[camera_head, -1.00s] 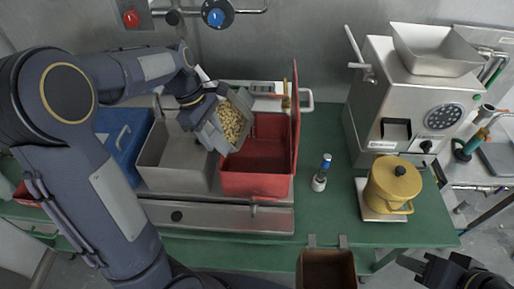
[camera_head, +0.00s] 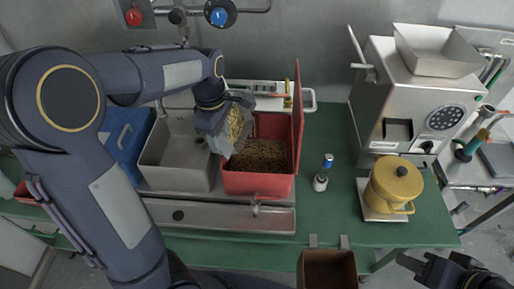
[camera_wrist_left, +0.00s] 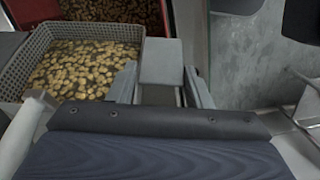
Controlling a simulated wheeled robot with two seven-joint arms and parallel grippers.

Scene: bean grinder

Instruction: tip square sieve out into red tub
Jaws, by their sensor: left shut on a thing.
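My left gripper (camera_head: 214,125) is shut on the square sieve (camera_head: 235,126) and holds it steeply tilted over the left side of the red tub (camera_head: 258,184). In the left wrist view the sieve (camera_wrist_left: 45,40) is a grey mesh basket with pale beans still spread inside, beside the gripper (camera_wrist_left: 160,75). Brown beans (camera_head: 262,155) now lie across the tub's floor. The tub's red lid stands upright at its right side. My right gripper (camera_head: 452,270) is at the lower right corner, away from the tub; its fingers are too dark to read.
A grey metal bin (camera_head: 180,165) stands left of the tub, with a blue box (camera_head: 122,140) beyond it. A small blue-topped bottle (camera_head: 322,172), a yellow pot (camera_head: 393,185) and the grinder (camera_head: 400,90) are to the right. An open brown box (camera_head: 328,270) sits at the front edge.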

